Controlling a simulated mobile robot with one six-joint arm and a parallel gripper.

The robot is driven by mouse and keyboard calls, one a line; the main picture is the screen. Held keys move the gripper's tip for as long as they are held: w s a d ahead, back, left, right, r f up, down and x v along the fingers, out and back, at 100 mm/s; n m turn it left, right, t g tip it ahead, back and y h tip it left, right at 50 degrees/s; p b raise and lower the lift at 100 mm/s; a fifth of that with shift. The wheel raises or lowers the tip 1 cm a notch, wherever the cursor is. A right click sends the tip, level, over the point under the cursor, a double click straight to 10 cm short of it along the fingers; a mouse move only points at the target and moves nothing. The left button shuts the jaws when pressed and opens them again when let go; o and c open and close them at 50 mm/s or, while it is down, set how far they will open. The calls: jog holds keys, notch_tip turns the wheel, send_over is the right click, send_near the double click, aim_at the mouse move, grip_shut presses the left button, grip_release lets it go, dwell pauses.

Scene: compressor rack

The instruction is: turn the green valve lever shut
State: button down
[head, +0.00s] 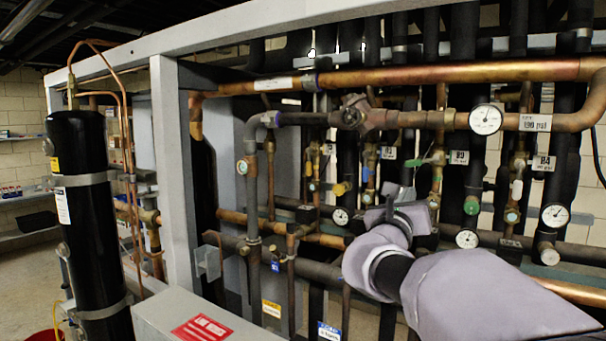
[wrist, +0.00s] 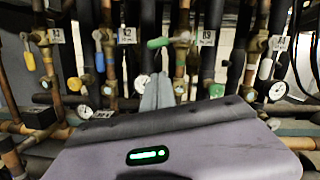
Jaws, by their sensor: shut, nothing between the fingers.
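The green valve lever (head: 418,161) sticks out to the left of a brass valve on a vertical copper pipe, beside the R3 tag. In the wrist view the green lever (wrist: 158,42) lies nearly level, across its upright pipe. My gripper (wrist: 157,92) is shut and empty; its grey fingers stand below the lever in that picture and look apart from it. In the head view my gripper (head: 384,213) is in front of the rack, lower and left of the lever; its fingertips are hard to make out there.
Neighbouring valves have a yellow lever (wrist: 29,61), a blue lever (wrist: 99,62) and a pale lever (wrist: 265,69). Pressure gauges (head: 486,119) and thick copper pipes (head: 400,76) crowd the rack. A black cylinder (head: 85,220) and a grey frame post (head: 172,170) stand at left.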

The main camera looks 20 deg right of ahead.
aim_at(410, 164)
jog(key=shift+w+d+r+p, duration=0.35)
jog(key=shift+w+d+r, duration=0.4)
jog(key=shift+w+r, duration=0.2)
jog(key=shift+w+d+r+p, duration=0.35)
jog(key=shift+w+d+r, duration=0.35)
jog(key=shift+w+r, duration=0.2)
jog(key=shift+w+a+r+m+g+h+b, duration=0.15)
jog(key=shift+r+m+b, duration=0.15)
jog(key=shift+m, duration=0.35)
jog(key=shift+a+r+m+g+h+b, duration=0.1)
jog(key=shift+r+m+g+h+b, duration=0.15)
jog(key=shift+m+b, duration=0.35)
jog(key=shift+w+a+r+m+g+h+b, duration=0.1)
jog(key=shift+r+m+b, duration=0.15)
jog(key=shift+m, duration=0.5)
